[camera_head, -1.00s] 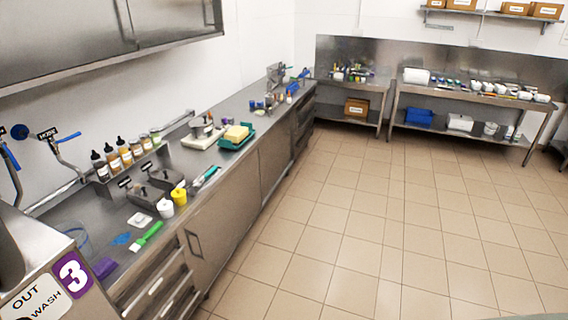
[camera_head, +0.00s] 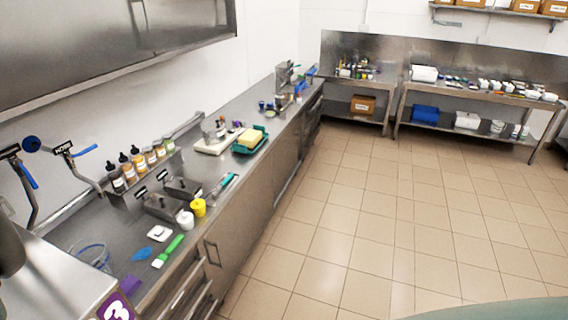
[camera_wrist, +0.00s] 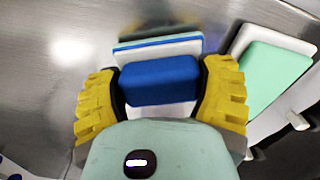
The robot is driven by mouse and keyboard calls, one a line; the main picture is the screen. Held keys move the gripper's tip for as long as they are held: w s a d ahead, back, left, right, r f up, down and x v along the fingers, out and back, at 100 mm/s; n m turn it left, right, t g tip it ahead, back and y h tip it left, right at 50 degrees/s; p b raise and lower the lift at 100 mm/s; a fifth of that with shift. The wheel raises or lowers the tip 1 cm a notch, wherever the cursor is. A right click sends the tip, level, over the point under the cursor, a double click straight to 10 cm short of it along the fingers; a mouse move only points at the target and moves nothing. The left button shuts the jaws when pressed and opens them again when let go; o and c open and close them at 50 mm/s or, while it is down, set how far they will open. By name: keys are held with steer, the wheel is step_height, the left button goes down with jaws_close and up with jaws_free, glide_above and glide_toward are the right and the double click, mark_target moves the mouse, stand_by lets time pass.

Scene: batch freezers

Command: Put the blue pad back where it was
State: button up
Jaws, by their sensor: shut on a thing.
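In the wrist view, a blue pad (camera_wrist: 160,85) sits between the two yellow ribbed fingers of my gripper (camera_wrist: 160,74). The fingers are shut on its two sides. Just beyond it are a white slab (camera_wrist: 160,52) and a thin blue-and-green layered edge; I cannot tell whether the pad touches them. My gripper and the held pad do not show in the head view.
A steel counter (camera_head: 185,220) runs along the left wall, holding bottles, a green brush (camera_head: 168,250), a yellow cup (camera_head: 198,207) and a teal tray (camera_head: 250,146). Shelved steel tables (camera_head: 470,93) stand at the back. The tiled floor (camera_head: 370,220) is clear.

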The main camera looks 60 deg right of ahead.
steer(key=shift+w+f, duration=0.1)
steer(key=shift+f, duration=0.1)
steer(key=shift+f, duration=0.1)
steer(key=shift+f+b, duration=0.15)
steer(key=shift+b, duration=0.15)
steer(key=o, duration=1.1)
steer(key=shift+c, duration=0.2)
